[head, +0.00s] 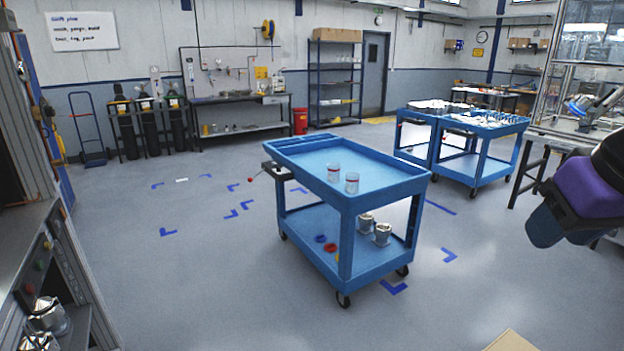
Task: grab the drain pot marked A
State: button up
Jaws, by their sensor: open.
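Two clear cup-like pots with red bands, a left one (333,172) and a right one (352,183), stand upright on the top tray of the near blue cart (290,150). Two silvery metal pots, a rear one (366,222) and a front one (382,234), stand on its lower shelf. I cannot read an A on any of these. My gripper (566,240), with a purple body and grey-blue fingers, hangs at the right edge, apart from the cart and empty. It is partly cut off by the frame.
Red and yellow rings (327,245) lie on the cart's lower shelf. More shiny metal pots (45,318) are at the lower left in a machine bench. Two blue carts (480,125) stand behind, right. A framed enclosure (575,85) is at the right. Floor left of the near cart is open.

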aim_at(352, 183)
jog(key=i+j+u, duration=0.3)
jog(key=i, duration=0.55)
jog(key=i+u, duration=0.25)
jog(key=i, duration=0.55)
jog(key=i+j+z, duration=0.2)
jog(key=i+z, duration=0.3)
jog(key=i, duration=0.25)
jog(key=i+j+z, duration=0.5)
jog(key=i, duration=0.2)
jog(key=i+j+z, duration=0.45)
jog(key=i+j, duration=0.15)
